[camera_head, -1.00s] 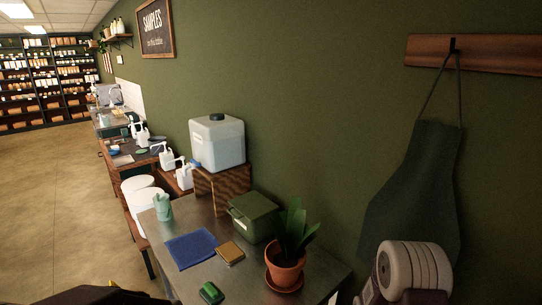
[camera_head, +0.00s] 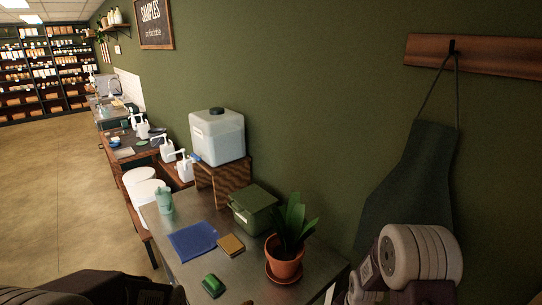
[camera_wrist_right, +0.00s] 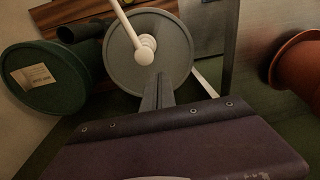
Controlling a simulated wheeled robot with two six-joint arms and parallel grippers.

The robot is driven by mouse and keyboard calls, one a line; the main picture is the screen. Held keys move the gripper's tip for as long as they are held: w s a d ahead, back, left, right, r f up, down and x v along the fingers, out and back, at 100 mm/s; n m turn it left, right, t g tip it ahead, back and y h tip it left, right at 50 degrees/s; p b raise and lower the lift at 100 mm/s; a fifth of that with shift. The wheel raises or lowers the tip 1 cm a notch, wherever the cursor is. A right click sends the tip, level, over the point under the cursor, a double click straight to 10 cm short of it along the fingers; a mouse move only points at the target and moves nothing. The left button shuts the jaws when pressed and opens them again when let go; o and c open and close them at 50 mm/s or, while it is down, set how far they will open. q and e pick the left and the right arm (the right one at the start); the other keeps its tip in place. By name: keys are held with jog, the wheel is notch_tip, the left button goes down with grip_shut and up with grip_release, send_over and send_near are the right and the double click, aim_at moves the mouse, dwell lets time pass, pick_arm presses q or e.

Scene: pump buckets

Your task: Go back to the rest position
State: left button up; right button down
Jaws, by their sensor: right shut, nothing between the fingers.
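My right gripper (camera_wrist_right: 160,92) shows in the right wrist view. Its thin grey fingers are together with nothing between them. Behind the fingers is a round grey lid with a white pump (camera_wrist_right: 145,50); I cannot tell whether they touch. In the head view my right arm shows only as a pale ribbed link at the lower right, and its gripper is out of the picture. A dark link of my left arm shows at the bottom left; the left gripper is not seen.
A metal table holds a potted plant (camera_head: 286,249), green box (camera_head: 253,208), blue cloth (camera_head: 192,241), brown sponge (camera_head: 230,244) and green object (camera_head: 212,285). A clear tank (camera_head: 217,136) stands on a wooden stand behind. An apron (camera_head: 407,190) hangs right. Floor (camera_head: 50,210) is open at left.

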pick_arm(q)
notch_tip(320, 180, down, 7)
jog(key=b, duration=0.5)
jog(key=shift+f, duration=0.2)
pick_arm(e)
jog(key=s+a+r+n, duration=0.2)
jog(key=s+n, duration=0.2)
jog(key=s, duration=0.1)
jog(key=s+a+r+n, duration=0.1)
jog(key=s+a+n, duration=0.1)
jog(key=s+n, duration=0.3)
jog(key=shift+s+r, duration=0.35)
jog(key=shift+s, duration=0.1)
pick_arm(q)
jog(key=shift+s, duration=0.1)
pick_arm(e)
jog(key=shift+s+a, duration=0.1)
